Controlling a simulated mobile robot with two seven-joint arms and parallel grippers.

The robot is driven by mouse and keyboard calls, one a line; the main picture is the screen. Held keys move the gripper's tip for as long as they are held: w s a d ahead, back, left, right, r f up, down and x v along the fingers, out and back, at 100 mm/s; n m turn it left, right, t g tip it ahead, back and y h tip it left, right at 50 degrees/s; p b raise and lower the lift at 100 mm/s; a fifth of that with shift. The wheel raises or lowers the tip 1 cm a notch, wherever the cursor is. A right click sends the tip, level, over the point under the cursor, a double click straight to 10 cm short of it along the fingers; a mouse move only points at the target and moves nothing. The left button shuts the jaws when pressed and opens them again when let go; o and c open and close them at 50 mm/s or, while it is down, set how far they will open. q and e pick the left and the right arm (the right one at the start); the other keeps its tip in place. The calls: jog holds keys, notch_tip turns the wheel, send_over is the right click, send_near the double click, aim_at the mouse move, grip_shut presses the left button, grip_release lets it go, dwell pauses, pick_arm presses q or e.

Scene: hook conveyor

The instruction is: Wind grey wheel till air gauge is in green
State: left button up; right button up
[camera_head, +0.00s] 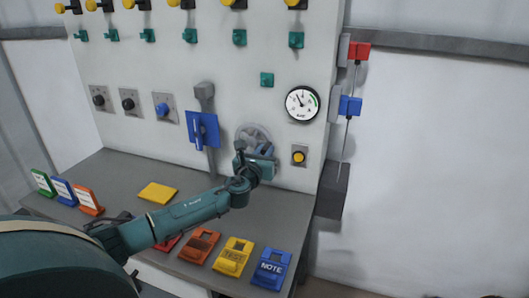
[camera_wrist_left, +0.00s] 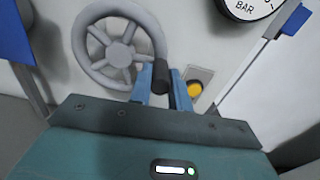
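The grey wheel (camera_head: 251,132) is on the white panel, partly hidden by my left gripper (camera_head: 262,163). In the left wrist view the wheel (camera_wrist_left: 82,48) shows its spokes and a dark handle (camera_wrist_left: 160,76) at its right rim. My left gripper (camera_wrist_left: 164,88) has its blue fingers close together on either side of this handle and looks shut on it. The air gauge (camera_head: 302,103) is right of and above the wheel. Its needle points up and left, outside the green arc at the upper right. My right gripper is not in view.
A yellow button (camera_head: 299,157) is right of the wheel, and a blue lever plate (camera_head: 203,130) is left of it. Coloured blocks, including the blue NOTE block (camera_head: 271,268), lie on the grey shelf (camera_head: 140,172). Red and blue blocks hang on a rod at right.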

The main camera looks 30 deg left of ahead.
pick_arm(q)
grip_shut()
